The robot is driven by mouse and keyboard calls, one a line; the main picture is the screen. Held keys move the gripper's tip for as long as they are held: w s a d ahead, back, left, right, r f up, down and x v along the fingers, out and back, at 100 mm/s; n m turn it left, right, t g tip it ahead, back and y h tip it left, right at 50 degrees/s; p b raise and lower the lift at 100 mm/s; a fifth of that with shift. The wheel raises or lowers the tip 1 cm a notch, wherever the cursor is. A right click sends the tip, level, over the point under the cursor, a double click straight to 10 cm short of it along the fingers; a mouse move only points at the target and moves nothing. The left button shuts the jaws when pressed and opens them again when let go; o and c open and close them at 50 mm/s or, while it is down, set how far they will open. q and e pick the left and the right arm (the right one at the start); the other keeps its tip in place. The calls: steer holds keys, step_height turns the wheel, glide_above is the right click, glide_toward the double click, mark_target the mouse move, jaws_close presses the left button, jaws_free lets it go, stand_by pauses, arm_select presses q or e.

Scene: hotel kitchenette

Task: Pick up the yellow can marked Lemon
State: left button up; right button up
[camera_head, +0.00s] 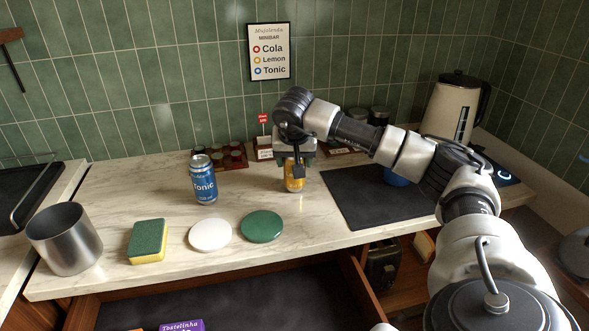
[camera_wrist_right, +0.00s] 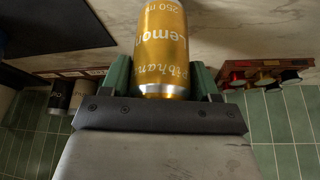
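The yellow can marked Lemon (camera_wrist_right: 163,45) is between the two green fingers of my right gripper (camera_wrist_right: 162,80) in the right wrist view. The fingers lie close against both sides of the can, which looks gripped. In the head view the can (camera_head: 294,184) shows below my right gripper (camera_head: 296,166), partly covered by it. It looks upright at the counter; whether its base touches the surface I cannot tell. My left gripper is not in view.
A blue Tonic can (camera_head: 203,182) stands left of the Lemon can. In front are a white disc (camera_head: 210,235), green disc (camera_head: 262,226), sponge (camera_head: 147,241) and metal cup (camera_head: 65,240). A dark mat (camera_head: 365,200) lies right. An open drawer (camera_head: 240,290) is below.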

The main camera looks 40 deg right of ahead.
steer(key=c, duration=0.6)
steer(key=shift+r, duration=0.15)
